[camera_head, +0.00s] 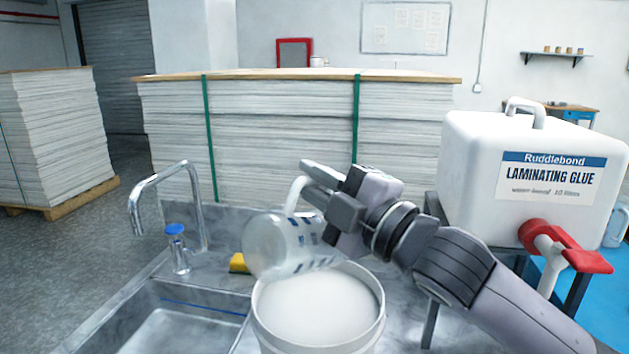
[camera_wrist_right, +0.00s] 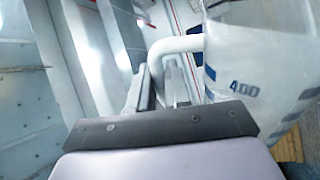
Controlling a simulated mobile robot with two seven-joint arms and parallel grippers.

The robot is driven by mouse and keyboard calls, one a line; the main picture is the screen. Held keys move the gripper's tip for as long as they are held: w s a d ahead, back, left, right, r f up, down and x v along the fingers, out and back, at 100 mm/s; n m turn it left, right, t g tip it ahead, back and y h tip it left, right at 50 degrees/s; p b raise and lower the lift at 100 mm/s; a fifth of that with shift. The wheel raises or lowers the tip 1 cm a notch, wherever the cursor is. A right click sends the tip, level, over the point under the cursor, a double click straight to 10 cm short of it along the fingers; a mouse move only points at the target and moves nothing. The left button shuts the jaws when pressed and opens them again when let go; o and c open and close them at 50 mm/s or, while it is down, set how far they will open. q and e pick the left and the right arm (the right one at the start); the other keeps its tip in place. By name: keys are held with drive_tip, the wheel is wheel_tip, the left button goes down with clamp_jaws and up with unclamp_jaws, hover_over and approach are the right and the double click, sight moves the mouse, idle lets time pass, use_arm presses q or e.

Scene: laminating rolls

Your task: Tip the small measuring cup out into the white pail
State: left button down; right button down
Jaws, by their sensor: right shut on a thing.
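The measuring cup (camera_head: 280,245) is translucent with blue markings and a white handle. My right gripper (camera_head: 318,183) is shut on the cup's handle, which also shows between the fingers in the right wrist view (camera_wrist_right: 176,46). The cup's wall with a blue "400" mark (camera_wrist_right: 245,85) fills the right of that view. The pail stands below and holds whitish contents near its rim. I cannot make out any liquid running from the cup. My left gripper is not in view.
A steel sink (camera_head: 180,325) with a tap (camera_head: 195,205) lies to the left, with a yellow sponge (camera_head: 239,263) behind it. A large laminating glue container (camera_head: 480,180) with a red-handled spout (camera_head: 570,247) stands at the right. Paper stacks (camera_head: 290,130) stand behind the counter.

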sight(293, 187)
drive_tip(key=shift+s, duration=0.1)
idle(0.4)
drive_tip(key=shift+s+a+r+n+g+y, duration=0.2)
drive_tip(key=shift+s+a+n, duration=0.45)
drive_tip(key=shift+n, duration=0.25)
drive_tip(key=shift+s+a+r+n+g+y, duration=0.1)
drive_tip(key=shift+s+a+r+n+g, duration=0.1)
drive_tip(key=shift+s+a+n, duration=0.55)
drive_tip(key=shift+w+d, duration=0.1)
drive_tip(key=shift+d, duration=0.1)
drive_tip(key=shift+s+a+f+n, duration=0.45)
drive_tip(key=shift+s+a+n, duration=0.15)
drive_tip(key=shift+n, duration=0.4)
drive_tip(key=shift+s+a+f+n, duration=0.5)
drive_tip(key=shift+s+n, duration=0.2)
drive_tip(key=shift+n, duration=0.25)
drive_tip(key=shift+r, duration=0.1)
drive_tip(key=shift+g+y, duration=0.4)
drive_tip(key=shift+s+a+f+n+g, duration=0.15)
drive_tip(key=shift+s+a+f+n, duration=0.45)
drive_tip(key=shift+n, duration=0.3)
drive_tip(key=shift+s+a+f+n+g, duration=0.15)
drive_tip(key=shift+s+a+f+n, duration=0.25)
drive_tip(key=shift+f+n, duration=0.4)
drive_tip(key=shift+r, duration=0.1)
